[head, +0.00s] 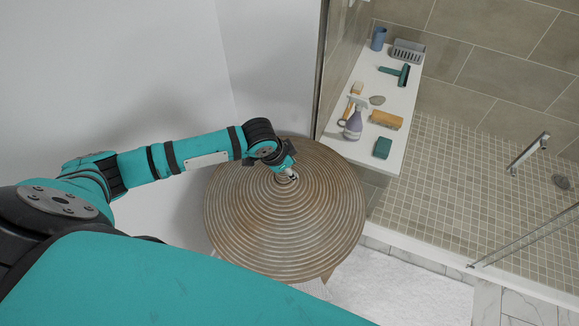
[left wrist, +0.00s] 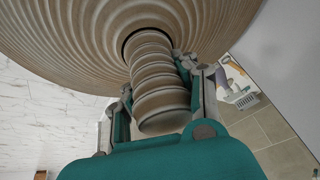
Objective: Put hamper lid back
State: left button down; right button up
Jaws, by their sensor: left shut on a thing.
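The hamper lid (head: 285,235) is a large round brown disc with concentric ridges, in the middle of the head view. My left gripper (head: 286,176) is over its centre, shut on the lid's knob. In the left wrist view the ribbed knob (left wrist: 158,85) stands between the two fingers, and the lid's ridged face (left wrist: 60,30) fills the top. Below the lid's lower edge in the head view, a small pale woven patch (head: 315,289), perhaps part of the hamper, shows. The lid hides most of what is under it, so I cannot tell whether it rests on the hamper. My right gripper is not in view.
A white bench (head: 397,105) right of the lid carries a spray bottle (head: 353,125), a yellow-brown brush (head: 386,120), a green squeegee (head: 398,73), a blue cup (head: 378,39) and a grey basket (head: 407,51). White walls stand close behind the lid. A white mat (head: 405,292) lies at lower right.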

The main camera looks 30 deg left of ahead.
pick_arm(q)
jog(key=shift+f, duration=0.45)
jog(key=c, duration=0.9)
grip_release()
jog(key=shift+c, duration=0.2)
jog(key=shift+s, duration=0.1)
jog(key=v, duration=1.2)
